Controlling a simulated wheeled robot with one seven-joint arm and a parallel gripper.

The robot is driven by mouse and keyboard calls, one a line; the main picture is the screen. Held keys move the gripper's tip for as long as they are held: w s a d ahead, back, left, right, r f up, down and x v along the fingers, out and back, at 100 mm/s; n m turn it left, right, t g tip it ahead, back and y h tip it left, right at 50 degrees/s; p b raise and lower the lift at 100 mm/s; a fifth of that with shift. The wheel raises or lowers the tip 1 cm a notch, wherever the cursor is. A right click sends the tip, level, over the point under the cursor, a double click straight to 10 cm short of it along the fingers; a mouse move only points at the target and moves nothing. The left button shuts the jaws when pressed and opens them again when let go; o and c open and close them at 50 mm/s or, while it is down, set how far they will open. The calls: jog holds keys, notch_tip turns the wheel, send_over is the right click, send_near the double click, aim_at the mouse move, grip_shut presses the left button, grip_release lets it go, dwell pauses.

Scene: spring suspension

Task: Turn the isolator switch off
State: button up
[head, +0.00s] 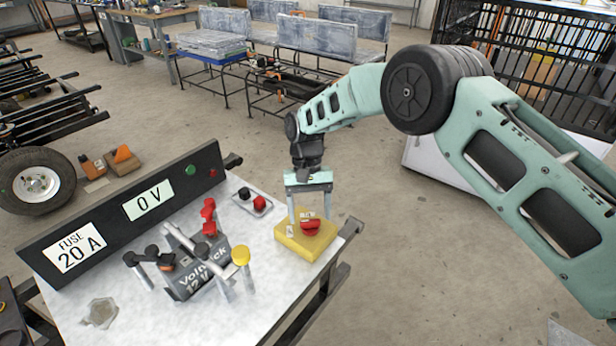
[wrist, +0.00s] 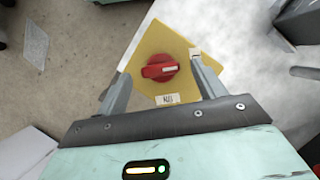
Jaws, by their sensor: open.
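The isolator switch is a red rotary knob (head: 311,227) on a yellow box (head: 292,250) at the right end of the white table. In the wrist view the red knob (wrist: 160,68) has a pale mark on its handle and sits on the yellow plate (wrist: 182,40). A small label (wrist: 167,99) lies below the knob, its text too small to read surely. My gripper (head: 309,220) points down over the box, fingers apart. In the wrist view its fingers (wrist: 156,75) stand either side of the knob, with gaps; contact cannot be told.
A black panel (head: 130,200) reads "0 V" and "FUSE 20 A". A small tray (head: 252,203) with red and black caps lies behind the box. Floor is free right of the table.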

jog(key=v, duration=1.6)
jog(key=shift+r, duration=0.15)
